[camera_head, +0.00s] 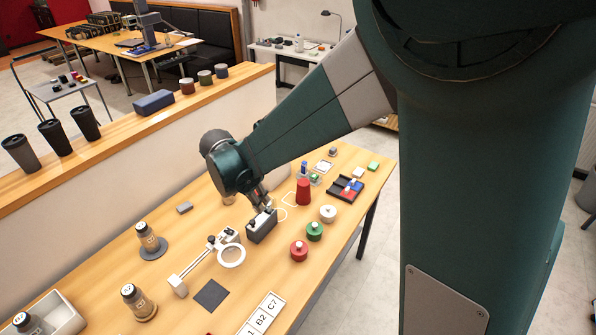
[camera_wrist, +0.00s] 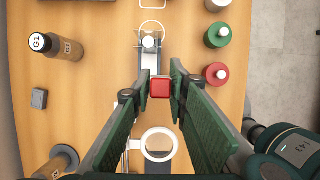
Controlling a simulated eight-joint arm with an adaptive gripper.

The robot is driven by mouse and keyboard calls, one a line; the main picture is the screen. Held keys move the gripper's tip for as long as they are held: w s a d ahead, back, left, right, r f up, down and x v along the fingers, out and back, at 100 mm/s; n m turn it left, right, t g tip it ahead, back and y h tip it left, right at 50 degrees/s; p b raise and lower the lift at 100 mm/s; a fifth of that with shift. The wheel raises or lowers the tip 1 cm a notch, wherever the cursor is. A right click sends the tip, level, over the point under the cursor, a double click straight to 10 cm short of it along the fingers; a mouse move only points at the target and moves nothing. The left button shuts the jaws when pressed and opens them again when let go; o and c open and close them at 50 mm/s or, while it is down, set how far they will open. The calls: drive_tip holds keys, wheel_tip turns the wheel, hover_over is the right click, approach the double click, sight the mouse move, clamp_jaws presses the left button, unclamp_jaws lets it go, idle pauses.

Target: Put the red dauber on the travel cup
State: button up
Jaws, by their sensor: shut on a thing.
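My gripper (camera_wrist: 161,84) is shut on a small red block with a square top, apparently the red dauber (camera_wrist: 160,88), between its fingertips. In the head view my gripper (camera_head: 262,207) is over the middle of the table, by a dark box (camera_head: 262,228), and the held piece is not clearly seen. Three dark tapered cups with lids, travel cups by their shape, stand upright on the ledge at the left: a grey one (camera_head: 20,154), a black one (camera_head: 54,138) and another dark one (camera_head: 85,123). They are far from my gripper and outside the wrist view.
Round red (camera_head: 299,251), green (camera_head: 314,232) and white (camera_head: 328,214) bottles stand right of my gripper. A ring magnifier (camera_head: 231,256), a red tapered object (camera_head: 303,191) and labelled bottles (camera_head: 149,239) are also on the table. A blue box (camera_head: 153,102) sits on the ledge.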

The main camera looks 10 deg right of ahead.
drive_tip(key=w+d+r+p, duration=0.1)
drive_tip(key=w+d+r, duration=0.2)
drive_tip(key=w+d, duration=0.55)
wheel_tip(320, 180, up, 2)
drive_tip(key=p, duration=0.1)
hover_over(303, 182)
drive_tip(key=shift+d, duration=0.1)
drive_tip(key=shift+f, duration=2.95)
drive_tip(key=shift+f, duration=0.1)
drive_tip(key=shift+f, duration=1.95)
drive_tip(key=shift+f, duration=0.2)
